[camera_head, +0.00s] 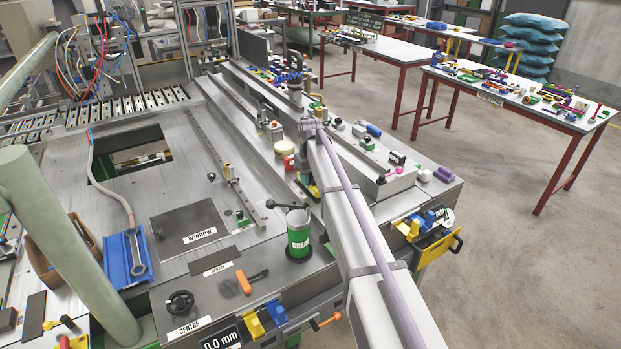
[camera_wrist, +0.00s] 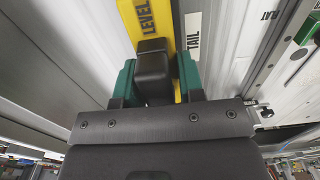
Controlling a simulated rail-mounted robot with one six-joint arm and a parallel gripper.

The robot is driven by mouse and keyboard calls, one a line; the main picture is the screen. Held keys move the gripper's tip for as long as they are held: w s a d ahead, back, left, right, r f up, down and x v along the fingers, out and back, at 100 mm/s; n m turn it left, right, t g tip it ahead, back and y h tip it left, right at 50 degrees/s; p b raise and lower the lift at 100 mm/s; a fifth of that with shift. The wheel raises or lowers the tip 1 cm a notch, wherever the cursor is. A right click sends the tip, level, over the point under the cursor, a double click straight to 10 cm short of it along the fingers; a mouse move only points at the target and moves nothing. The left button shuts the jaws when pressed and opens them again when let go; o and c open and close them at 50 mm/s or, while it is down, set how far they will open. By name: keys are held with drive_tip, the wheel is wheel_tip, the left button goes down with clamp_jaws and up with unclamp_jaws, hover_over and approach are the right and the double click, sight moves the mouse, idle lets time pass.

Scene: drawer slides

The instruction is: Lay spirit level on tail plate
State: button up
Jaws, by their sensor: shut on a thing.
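The yellow spirit level (camera_wrist: 154,20), marked LEVEL, shows in the wrist view with a black grip block (camera_wrist: 153,68) on it. My gripper (camera_wrist: 155,75) has its green fingers shut on that block. In the head view a small yellow part of the level (camera_head: 314,191) shows below my gripper (camera_head: 305,184), with my arm hiding much of the rest. A white label reading TAIL (camera_wrist: 193,32) lies just right of the level in the wrist view, on a pale metal surface. I cannot tell whether the level touches the surface under it.
A green tin (camera_head: 298,236) stands in front of my gripper, left of my arm. A red-and-cream pot (camera_head: 284,150) stands just behind it on the left. Small blocks line the raised rail on the right. The WINDOW plate (camera_head: 190,231) lies at left.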

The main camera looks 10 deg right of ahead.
drive_tip(key=shift+f, duration=0.3)
drive_tip(key=o, duration=1.1)
wheel_tip(320, 180, up, 11)
drive_tip(key=p, duration=1)
drive_tip(key=shift+r+p, duration=0.1)
drive_tip(key=shift+p, duration=0.25)
drive_tip(key=shift+f, duration=0.2)
